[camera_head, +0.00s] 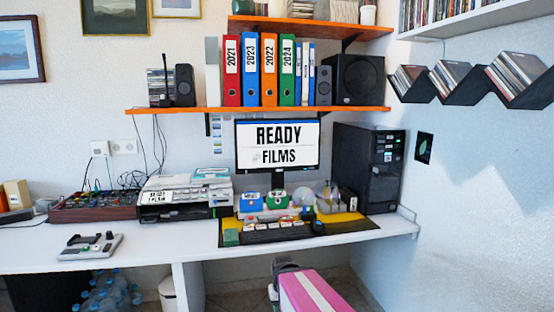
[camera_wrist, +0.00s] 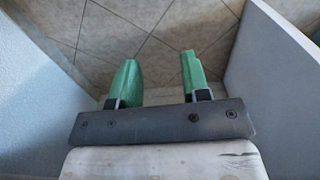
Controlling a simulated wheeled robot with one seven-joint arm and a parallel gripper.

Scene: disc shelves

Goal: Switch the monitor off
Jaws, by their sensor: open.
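The monitor (camera_head: 277,145) stands at the back of the white desk, under the orange shelves. Its screen is lit white with black words "READY FILMS". My gripper is not seen in the head view.
A black computer tower (camera_head: 368,168) stands right of the monitor. A keyboard (camera_head: 276,231) and a mouse (camera_head: 318,227) lie in front. A stack of trays (camera_head: 175,197) is at left. The desk's left front holds a grey device (camera_head: 90,246).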

